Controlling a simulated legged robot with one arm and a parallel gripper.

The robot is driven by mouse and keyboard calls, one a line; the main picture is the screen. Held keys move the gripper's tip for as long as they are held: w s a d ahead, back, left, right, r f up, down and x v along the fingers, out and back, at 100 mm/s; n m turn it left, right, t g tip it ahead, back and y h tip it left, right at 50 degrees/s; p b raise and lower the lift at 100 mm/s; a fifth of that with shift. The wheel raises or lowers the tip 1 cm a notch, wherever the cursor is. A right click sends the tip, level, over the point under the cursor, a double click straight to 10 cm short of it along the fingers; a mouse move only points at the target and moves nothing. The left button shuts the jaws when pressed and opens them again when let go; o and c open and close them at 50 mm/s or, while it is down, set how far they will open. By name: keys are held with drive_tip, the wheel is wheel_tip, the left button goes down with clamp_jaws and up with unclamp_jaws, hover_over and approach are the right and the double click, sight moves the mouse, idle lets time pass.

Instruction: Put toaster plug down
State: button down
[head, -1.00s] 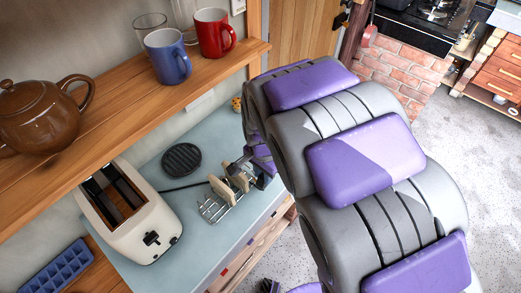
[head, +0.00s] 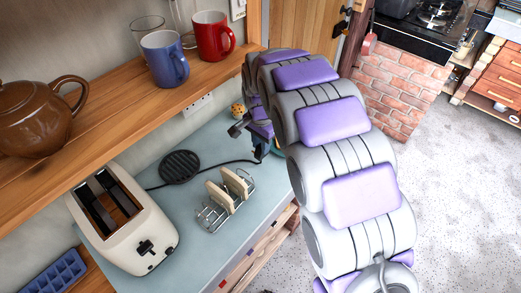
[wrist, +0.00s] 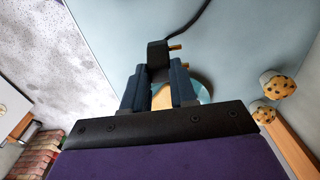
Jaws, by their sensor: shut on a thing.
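The black toaster plug (wrist: 158,56) with brass-coloured pins is between the two blue fingers of my gripper (wrist: 159,84) in the wrist view. The gripper is shut on it, above the pale blue counter (wrist: 110,25). In the head view my gripper (head: 262,150) is near the counter's far end, beyond the toast rack, partly hidden by my arm. The black cord (head: 222,163) runs from the gripper past the round black trivet (head: 180,166) towards the cream toaster (head: 125,222). Whether the plug touches the counter I cannot tell.
A toast rack (head: 212,215) with toast stands mid-counter. Muffins (wrist: 272,82) and a blue-rimmed plate (wrist: 203,92) are close to my gripper. A wall socket (head: 197,103) sits under the wooden shelf (head: 110,112) with mugs and a teapot. The counter's front right is clear.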

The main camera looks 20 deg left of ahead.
wheel_tip(320, 180, down, 3)
drive_tip(key=shift+w+d+f+b, duration=0.1)
drive_tip(key=shift+f+b, duration=0.1)
drive_tip(key=shift+b, duration=0.5)
drive_tip(key=shift+f, duration=0.5)
drive_tip(key=c, duration=0.9)
unclamp_jaws()
drive_tip(key=shift+f, duration=0.1)
wheel_tip(320, 180, up, 13)
drive_tip(key=p, duration=0.3)
